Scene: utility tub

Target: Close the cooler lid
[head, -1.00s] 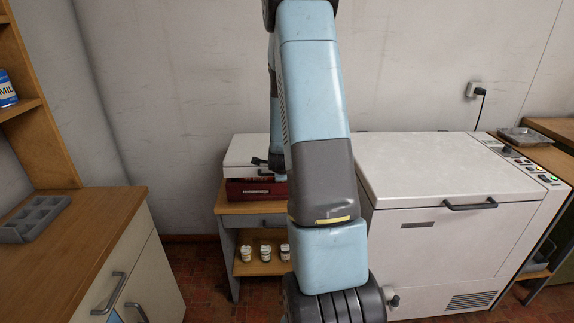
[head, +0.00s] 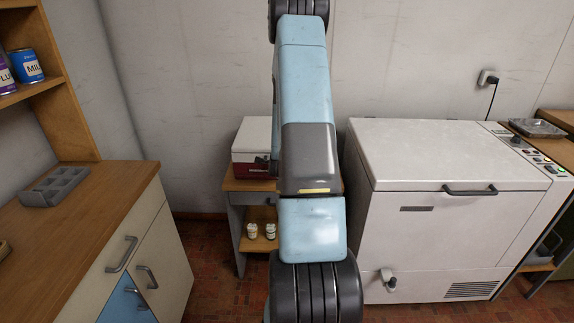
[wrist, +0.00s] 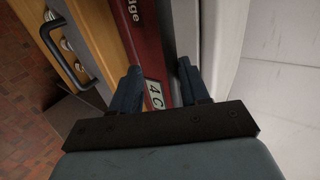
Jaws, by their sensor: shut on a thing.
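The cooler is a red box (head: 244,169) with a white lid (head: 253,135), on a small wooden stand in the head view, partly behind my arm. The lid lies over the box; whether it is fully down I cannot tell. In the wrist view the red wall (wrist: 138,30) runs beside the lid's grey edge and white side (wrist: 222,45). My gripper (wrist: 158,78) is at this front seam, its two dark fingers slightly apart. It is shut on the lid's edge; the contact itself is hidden. A white label reading "4 C" shows between the fingers.
The wooden stand (head: 240,185) has jars (head: 262,231) on its lower shelf. A large white chest (head: 450,160) stands close on the right. A wooden counter (head: 100,200) with a grey tray is on the left. Red tiled floor is open between counter and stand.

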